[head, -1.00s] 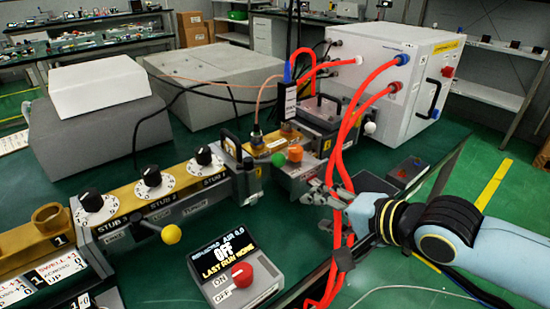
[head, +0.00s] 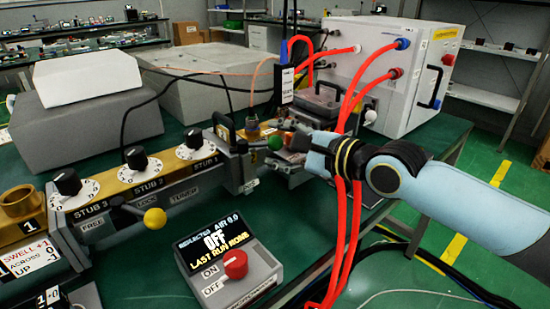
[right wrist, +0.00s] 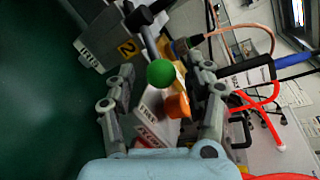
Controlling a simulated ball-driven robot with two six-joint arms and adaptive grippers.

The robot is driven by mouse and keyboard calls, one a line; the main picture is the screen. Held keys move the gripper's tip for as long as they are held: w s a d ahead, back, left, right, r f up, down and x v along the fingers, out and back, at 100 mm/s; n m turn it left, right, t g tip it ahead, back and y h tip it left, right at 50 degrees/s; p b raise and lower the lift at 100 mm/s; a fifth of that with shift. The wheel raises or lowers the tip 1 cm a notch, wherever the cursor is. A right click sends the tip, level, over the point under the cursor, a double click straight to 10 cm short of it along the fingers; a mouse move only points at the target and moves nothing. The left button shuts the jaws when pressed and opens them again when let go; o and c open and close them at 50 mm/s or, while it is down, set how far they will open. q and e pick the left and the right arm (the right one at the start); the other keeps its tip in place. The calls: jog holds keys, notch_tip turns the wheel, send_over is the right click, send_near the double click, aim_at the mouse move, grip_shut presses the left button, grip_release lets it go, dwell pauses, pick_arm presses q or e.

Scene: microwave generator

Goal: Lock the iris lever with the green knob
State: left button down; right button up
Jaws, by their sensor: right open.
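The green knob (head: 275,143) of the iris lever sits on the gold and grey waveguide section in the middle of the head view. In the right wrist view the round green knob (right wrist: 161,73) lies between my finger ends, with gaps to both sides. My right gripper (head: 287,138) is open around or just above the green knob; contact is not visible. My left gripper is not in view.
Red hoses (head: 343,215) hang close beside my right forearm, down from the white cabinet (head: 375,60). The stub tuner (head: 150,170) with black dials and a yellow-knobbed lever (head: 155,218) is to the left. A control box (head: 235,262) reading OFF stands in front.

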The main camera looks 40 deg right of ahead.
jog(key=shift+w+a+f, duration=0.1)
jog(key=shift+w+a, duration=0.1)
jog(key=shift+w, duration=0.5)
grip_shut()
